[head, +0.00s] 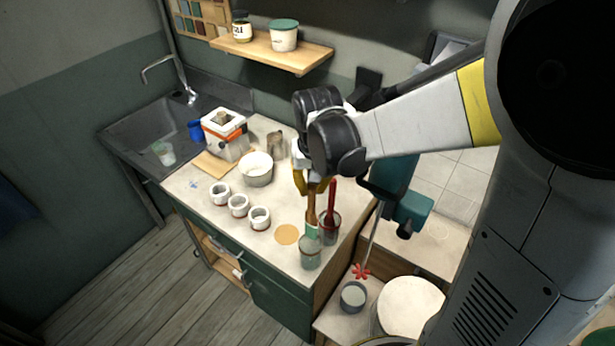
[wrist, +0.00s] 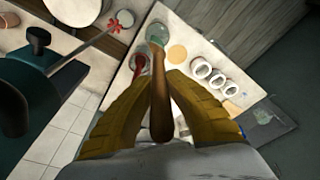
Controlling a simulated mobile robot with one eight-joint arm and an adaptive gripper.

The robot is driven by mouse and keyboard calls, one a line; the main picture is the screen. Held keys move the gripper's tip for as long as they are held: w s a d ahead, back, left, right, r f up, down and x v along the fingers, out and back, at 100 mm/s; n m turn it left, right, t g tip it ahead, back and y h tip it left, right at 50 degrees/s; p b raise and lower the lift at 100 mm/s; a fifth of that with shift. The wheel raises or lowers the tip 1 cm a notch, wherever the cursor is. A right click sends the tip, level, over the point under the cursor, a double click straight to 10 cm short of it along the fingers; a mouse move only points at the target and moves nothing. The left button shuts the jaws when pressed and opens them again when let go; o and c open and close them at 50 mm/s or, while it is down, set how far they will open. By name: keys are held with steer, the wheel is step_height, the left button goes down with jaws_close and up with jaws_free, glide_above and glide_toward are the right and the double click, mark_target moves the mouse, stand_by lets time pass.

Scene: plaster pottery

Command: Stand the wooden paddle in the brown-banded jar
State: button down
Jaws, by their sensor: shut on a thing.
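My gripper (head: 313,183) is shut on the wooden paddle (head: 311,208), holding it nearly upright above the counter's front right corner. The paddle also shows between the yellow fingers (wrist: 158,122) in the wrist view. Its lower end lines up with a grey-green glass jar (head: 311,256); I cannot tell whether it is inside or just above the rim. A second jar (head: 329,233), reddish-brown in places, stands close behind to the right and holds a red-handled tool (head: 332,196). No brown band is clear on either glass jar.
Several small white pots sit left of the glass jars, including a front one (head: 260,222). A round tan disc (head: 287,235) lies between. A larger white pot (head: 257,172) and a metal jug (head: 275,144) stand farther back. A teal device (head: 408,211) is to the right.

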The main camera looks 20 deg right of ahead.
mark_target(311, 210)
step_height(311, 210, down, 2)
steer(key=shift+w+b, duration=0.15)
steer(key=shift+b, duration=0.45)
step_height(311, 210, down, 8)
steer(key=b, duration=0.6)
steer(key=shift+r+b, duration=0.15)
steer(key=shift+b, duration=0.2)
steer(key=c, duration=1.4)
jaws_free()
steer(key=shift+r, duration=0.1)
steer(key=r, duration=0.4)
steer(key=s+r, duration=0.1)
steer(key=r, duration=0.2)
steer(key=s+r, duration=0.1)
steer(key=r, duration=0.3)
steer(key=shift+a+r, duration=0.1)
steer(key=shift+r, duration=0.25)
